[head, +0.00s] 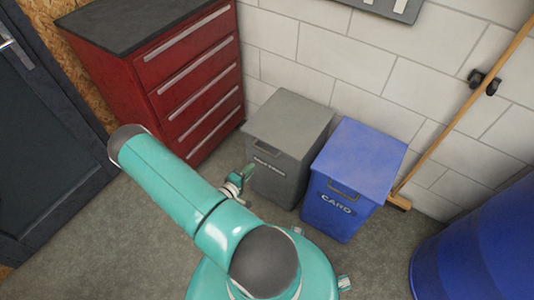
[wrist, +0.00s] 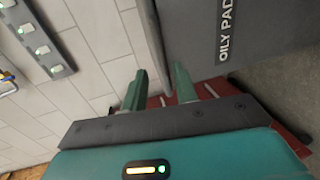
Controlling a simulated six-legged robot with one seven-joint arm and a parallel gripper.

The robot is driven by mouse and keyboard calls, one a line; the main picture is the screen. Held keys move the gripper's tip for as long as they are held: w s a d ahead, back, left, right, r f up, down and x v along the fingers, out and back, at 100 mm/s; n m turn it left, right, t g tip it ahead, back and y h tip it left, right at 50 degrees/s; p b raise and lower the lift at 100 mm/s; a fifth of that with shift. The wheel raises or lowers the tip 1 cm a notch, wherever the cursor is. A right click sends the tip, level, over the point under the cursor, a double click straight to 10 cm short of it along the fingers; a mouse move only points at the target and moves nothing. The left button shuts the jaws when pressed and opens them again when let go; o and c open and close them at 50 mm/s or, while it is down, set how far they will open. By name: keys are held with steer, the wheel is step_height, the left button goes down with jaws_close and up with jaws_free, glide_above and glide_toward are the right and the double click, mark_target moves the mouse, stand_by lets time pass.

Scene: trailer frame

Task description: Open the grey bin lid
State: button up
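The grey bin (head: 280,180) stands on the floor against the block wall, and its lid (head: 290,120) is down. A dark handle (head: 266,149) is on its front, just above a small white label. In the wrist view, a grey panel of the bin (wrist: 270,75) with the lettering "OILY PAD" fills the upper right. My gripper (head: 243,180) is beside the bin's front left side in the head view. In the wrist view my gripper (wrist: 160,88) has its two green fingers apart with nothing seen between them. Whether a finger touches the bin cannot be told.
A blue bin (head: 350,180) marked "CARD" stands close to the right of the grey bin. A red drawer cabinet (head: 190,85) is to the left. A broom (head: 450,120) leans on the wall, and a blue drum (head: 480,250) is at the lower right. Floor is clear at left.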

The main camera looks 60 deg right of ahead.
mark_target(267, 153)
steer(key=x, duration=1.3)
steer(key=shift+d, duration=0.2)
jaws_close()
